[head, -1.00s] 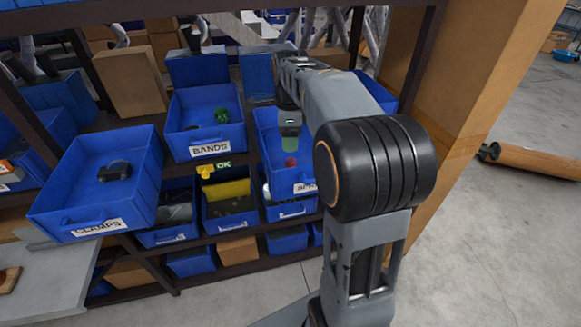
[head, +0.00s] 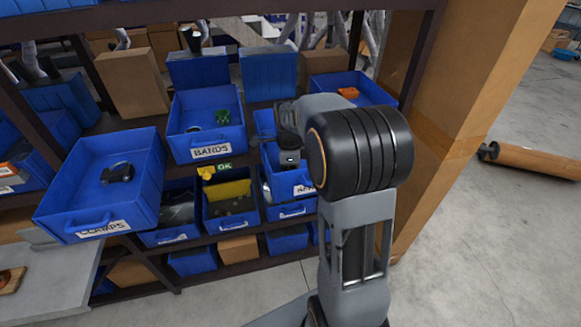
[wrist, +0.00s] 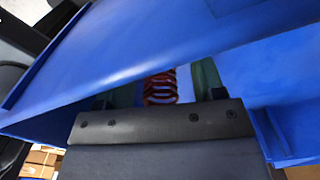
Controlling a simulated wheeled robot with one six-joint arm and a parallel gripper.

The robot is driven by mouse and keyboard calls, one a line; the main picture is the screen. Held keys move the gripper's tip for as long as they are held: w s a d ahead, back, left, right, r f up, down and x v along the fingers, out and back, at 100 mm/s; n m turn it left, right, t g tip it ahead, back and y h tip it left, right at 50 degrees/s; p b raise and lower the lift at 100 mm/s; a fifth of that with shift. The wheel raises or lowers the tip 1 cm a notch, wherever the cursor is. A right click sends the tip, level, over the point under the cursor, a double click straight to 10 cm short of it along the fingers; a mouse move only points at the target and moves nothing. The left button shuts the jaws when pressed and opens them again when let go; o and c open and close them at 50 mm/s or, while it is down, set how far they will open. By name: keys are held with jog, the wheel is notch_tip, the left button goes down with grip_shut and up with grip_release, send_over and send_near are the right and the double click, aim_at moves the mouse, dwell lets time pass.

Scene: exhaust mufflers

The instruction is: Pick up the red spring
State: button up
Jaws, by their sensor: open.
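The red spring (wrist: 160,90) shows in the wrist view, inside a blue bin (wrist: 110,50). My gripper (wrist: 165,84) is open, with one green finger on each side of the spring. The palm edge hides the spring's lower part, and I cannot tell whether a finger touches it. In the head view my gripper (head: 289,158) is down in the blue bin (head: 272,165) with a partly hidden label. The spring and the fingertips are hidden there.
The bin's walls stand close around my gripper. The BANDS bin (head: 178,140) with a green part (head: 222,116) is to the left, and the CLAMPS bin (head: 75,200) farther left. A bin with an orange part (head: 347,92) is behind my arm. A cardboard-coloured post (head: 470,90) stands at right.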

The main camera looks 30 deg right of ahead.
jog(key=shift+f, duration=0.1)
jog(key=shift+c, duration=0.3)
jog(key=c, duration=0.9)
jog(key=shift+c, duration=0.2)
